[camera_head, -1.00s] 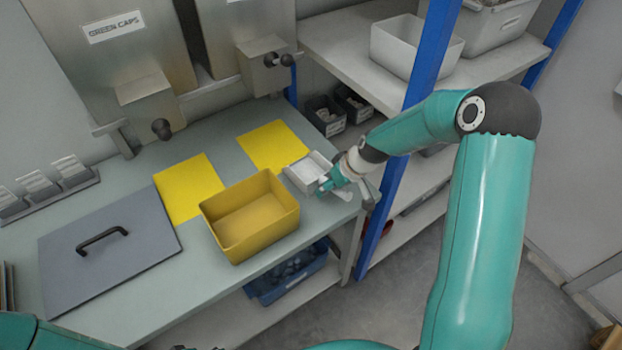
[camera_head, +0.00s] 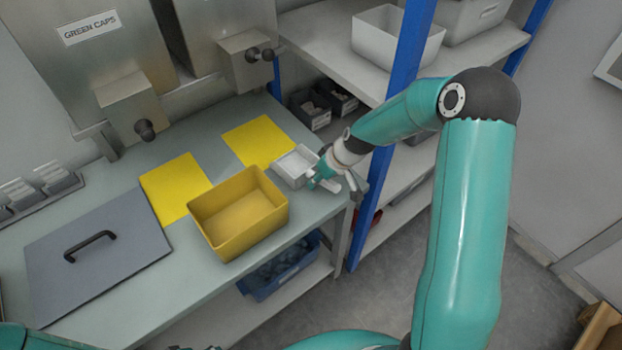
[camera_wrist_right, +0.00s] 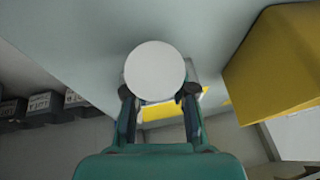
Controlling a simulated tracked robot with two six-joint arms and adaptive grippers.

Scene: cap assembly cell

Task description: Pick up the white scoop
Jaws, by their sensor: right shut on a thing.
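The white scoop (camera_head: 295,166) shows in the head view as a pale open box shape at the right end of the bench, beside the yellow bin. My right gripper (camera_head: 319,178) is at its right side and partly covers it. In the right wrist view a round white face of the scoop (camera_wrist_right: 155,71) sits between the fingertips of my right gripper (camera_wrist_right: 156,91), which is shut on it. Most of the scoop behind that face is hidden there. I cannot tell whether the scoop touches the bench. My left gripper is not in view.
The yellow bin (camera_head: 205,231) stands near the bench's front edge. Two yellow mats (camera_head: 177,187) and a grey lid (camera_head: 98,272) with a black handle lie on the bench. A blue shelf post (camera_head: 393,112) rises close behind my right forearm. Metal dispensers (camera_head: 131,102) line the back.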

